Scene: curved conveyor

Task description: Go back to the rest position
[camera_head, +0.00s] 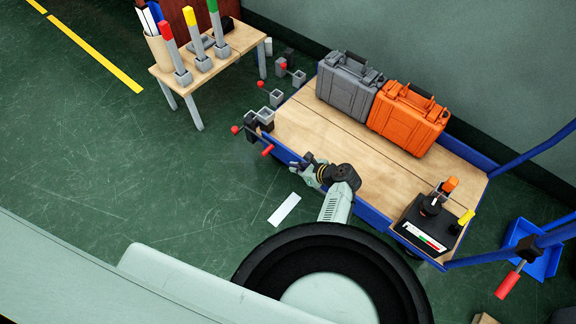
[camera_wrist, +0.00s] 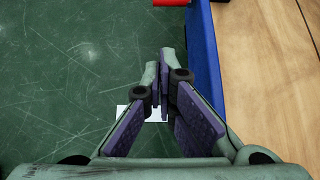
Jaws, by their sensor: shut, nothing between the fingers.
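My gripper (camera_wrist: 162,90) is shut and empty in the wrist view, with its two fingers meeting above the green floor. In the head view my gripper (camera_head: 304,167) is at the near blue edge of a wooden-topped trolley (camera_head: 310,127), at the end of my pale arm. In the wrist view the trolley's wooden top (camera_wrist: 265,60) and blue rim lie to the right of the fingers.
A grey case (camera_head: 347,80) and an orange case (camera_head: 408,117) stand on the trolley. A black device with levers (camera_head: 427,222) sits at its right end. A small table (camera_head: 215,55) with coloured-top posts stands at upper left. Open floor lies to the left.

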